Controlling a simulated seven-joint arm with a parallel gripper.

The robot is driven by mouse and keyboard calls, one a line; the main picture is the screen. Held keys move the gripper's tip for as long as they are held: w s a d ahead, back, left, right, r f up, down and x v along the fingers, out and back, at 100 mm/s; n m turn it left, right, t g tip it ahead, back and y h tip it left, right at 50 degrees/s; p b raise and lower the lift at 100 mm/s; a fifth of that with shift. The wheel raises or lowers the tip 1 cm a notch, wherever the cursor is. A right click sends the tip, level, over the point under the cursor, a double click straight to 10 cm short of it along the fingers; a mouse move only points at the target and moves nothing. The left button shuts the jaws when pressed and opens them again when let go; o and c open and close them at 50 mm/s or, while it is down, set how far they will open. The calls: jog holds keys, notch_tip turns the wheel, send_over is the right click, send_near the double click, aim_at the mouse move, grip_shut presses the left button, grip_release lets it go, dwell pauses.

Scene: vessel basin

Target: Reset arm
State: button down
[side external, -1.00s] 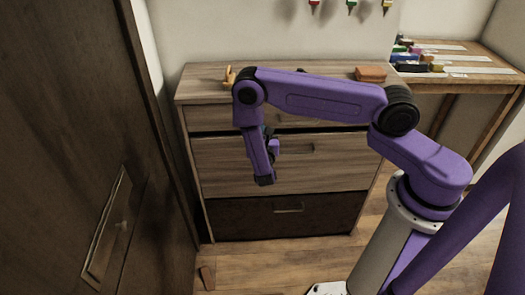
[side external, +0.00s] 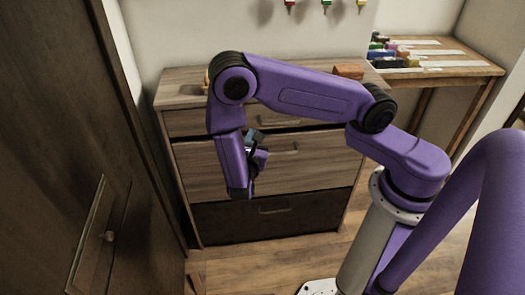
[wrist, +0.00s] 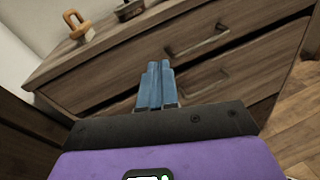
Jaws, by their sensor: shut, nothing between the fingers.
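My gripper (wrist: 156,86) shows in the wrist view as two blue fingers pressed together with nothing between them. It is in front of a wooden chest of drawers (wrist: 235,65). In the side view, my gripper (side external: 256,142) hangs from the bent purple arm in front of the upper drawers, partly hidden by the wrist. It holds nothing.
The chest of drawers (side external: 315,165) has a dark gap below its top drawer front. An orange looped object (wrist: 77,25) and a dark object (wrist: 130,9) rest on top. A brown block (side external: 349,72) lies at its right. A dark door (side external: 60,120) stands at left.

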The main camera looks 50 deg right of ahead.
jog(key=s+a+r+m+g+y, duration=0.1)
jog(key=s+r+m+g+y, duration=0.3)
jog(key=s+r+y, duration=0.3)
jog(key=s+a+r+m+g+y, duration=0.1)
jog(key=s+r+m+g+y, duration=0.3)
jog(key=s, duration=1.3)
notch_tip(320, 180, up, 3)
jog(key=m+y, duration=0.1)
jog(key=y, duration=0.2)
jog(key=shift+s+a+m+g+y, duration=0.15)
jog(key=shift+a+m+g+y, duration=0.15)
jog(key=shift+m+g, duration=0.1)
